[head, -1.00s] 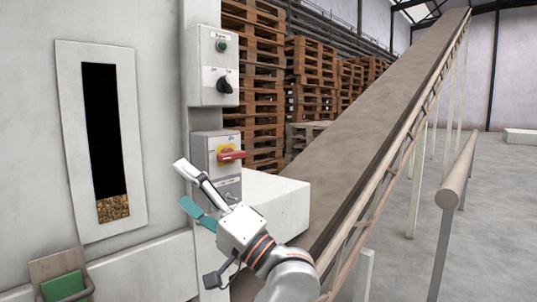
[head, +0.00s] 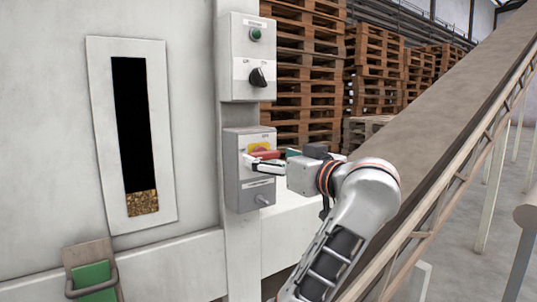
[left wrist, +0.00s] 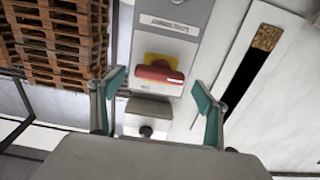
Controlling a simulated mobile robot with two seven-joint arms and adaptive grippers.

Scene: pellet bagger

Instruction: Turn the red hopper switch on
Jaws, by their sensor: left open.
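The red hopper switch (head: 262,154) is a red handle on a yellow plate, on the front of the lower grey box (head: 232,185). Its handle lies about level and is partly hidden by my gripper in the head view. My left gripper (head: 270,161) is open in front of it. In the left wrist view, the red handle (left wrist: 160,74) shows just ahead of and between the spread teal-padded fingers of the left gripper (left wrist: 160,90). I cannot tell whether a finger touches it. My right gripper is not in view.
An upper grey box with a black knob (head: 258,77) and a green button (head: 256,34) is above. A white ledge (head: 285,235) lies below the arm. The sloping conveyor (head: 450,130) is to the right. A pellet window (head: 135,130) is on the left.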

